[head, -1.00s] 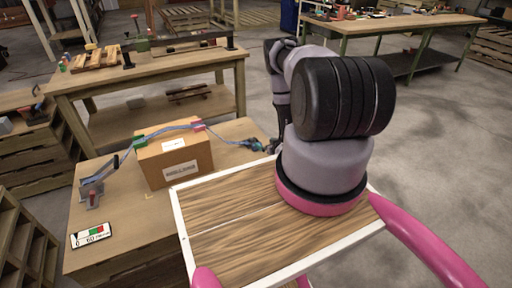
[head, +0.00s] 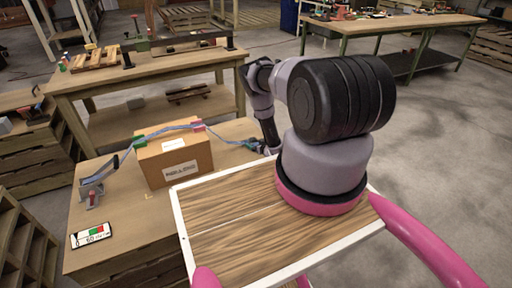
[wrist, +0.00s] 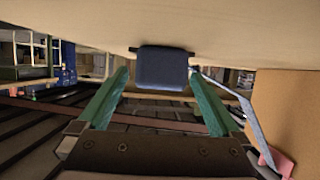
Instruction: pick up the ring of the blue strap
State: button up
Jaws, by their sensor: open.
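The blue strap (head: 165,129) runs from a grey metal buckle (head: 92,193) at the left, over the cardboard box (head: 172,163), and down to the right edge of the low table. My gripper (head: 252,146) is at this right end, small and partly hidden. In the wrist view, a dark blue block (wrist: 162,67) with a thin dark bar sits between my gripper's two green fingers (wrist: 160,78). The fingers are apart, one on each side of it. The strap (wrist: 232,97) slants to its right side. I cannot make out the ring clearly.
A green corner piece (head: 140,142) and a red one (head: 198,125) sit on the box's top edges. A gauge card (head: 91,235) lies at the table's front left. The wrist view shows the table (wrist: 60,14) above and the box (wrist: 288,105) close at right.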

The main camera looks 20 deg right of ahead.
grip_shut()
dwell(0.3)
